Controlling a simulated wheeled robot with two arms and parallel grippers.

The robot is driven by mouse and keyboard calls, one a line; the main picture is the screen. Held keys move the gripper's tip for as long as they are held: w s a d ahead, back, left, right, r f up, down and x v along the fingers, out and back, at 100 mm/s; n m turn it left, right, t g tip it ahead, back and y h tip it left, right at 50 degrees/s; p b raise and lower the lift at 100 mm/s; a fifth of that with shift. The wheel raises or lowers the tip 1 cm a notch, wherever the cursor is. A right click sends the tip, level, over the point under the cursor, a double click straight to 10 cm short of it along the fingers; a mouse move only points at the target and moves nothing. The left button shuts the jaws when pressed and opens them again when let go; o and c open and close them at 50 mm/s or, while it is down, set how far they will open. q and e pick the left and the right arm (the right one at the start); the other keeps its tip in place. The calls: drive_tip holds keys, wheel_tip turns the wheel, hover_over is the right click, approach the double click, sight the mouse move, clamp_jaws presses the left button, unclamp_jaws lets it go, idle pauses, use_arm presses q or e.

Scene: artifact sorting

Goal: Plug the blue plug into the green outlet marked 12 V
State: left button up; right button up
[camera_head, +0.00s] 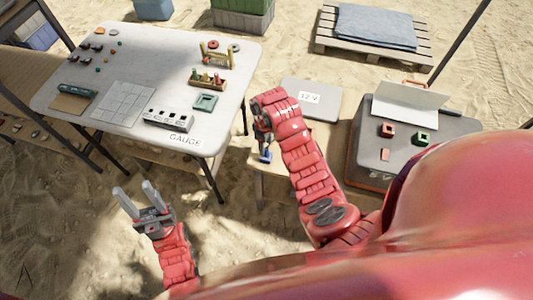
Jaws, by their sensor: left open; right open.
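A small blue plug (265,156) shows just below the fingers of my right gripper (262,143), over the low wooden table. The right gripper is open and points down at the plug. The arm hides part of this spot, and I cannot tell whether the fingers touch the plug. A green block with a dark opening (422,138), likely the outlet, sits on the dark grey case (375,165) at right. A 12 V label (309,97) lies on a grey panel left of the case. My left gripper (136,201) is open and empty, above the sand at lower left.
A red block with an opening (387,130) stands left of the green one. A white folded board (410,103) stands behind both. The white table (150,75) at left holds several small items and a GAUGE label (185,140). A pallet (372,35) lies at the back.

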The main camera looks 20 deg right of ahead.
sight(266, 149)
drive_tip(key=shift+w+d+f+p, duration=0.1)
drive_tip(key=shift+f+p, duration=0.25)
drive_tip(key=shift+f, duration=0.75)
drive_tip(key=shift+w+d+f+p, duration=0.1)
drive_tip(key=shift+f+p, duration=0.25)
drive_tip(key=shift+f, duration=0.75)
clamp_jaws()
